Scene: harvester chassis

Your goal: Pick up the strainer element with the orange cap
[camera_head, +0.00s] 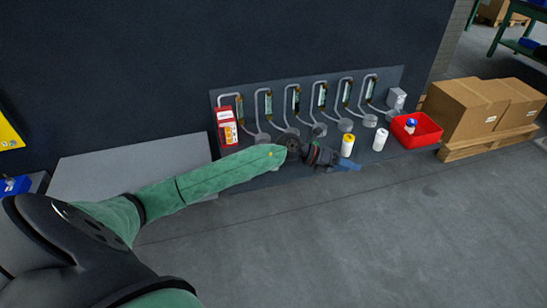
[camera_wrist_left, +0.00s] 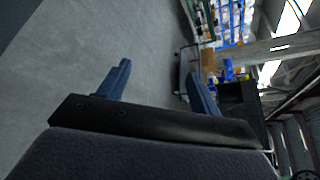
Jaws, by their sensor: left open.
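A white cylindrical strainer element with a yellow-orange cap (camera_head: 347,146) stands upright on the dark shelf below the row of pipes. My left gripper (camera_head: 350,165) is just in front of it in the head view, its blue fingers pointing right; I cannot tell whether it touches the element. In the left wrist view my left gripper (camera_wrist_left: 158,68) has its two fingers spread wide with nothing between them. The strainer element does not show in that view. My right gripper is not in view.
A white element (camera_head: 380,140) stands to the right, near a red bin (camera_head: 427,134) holding a blue-capped element (camera_head: 410,125). Cardboard boxes (camera_head: 470,108) sit on a pallet further right. A red-and-white box (camera_head: 227,127) stands left. The grey floor in front is clear.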

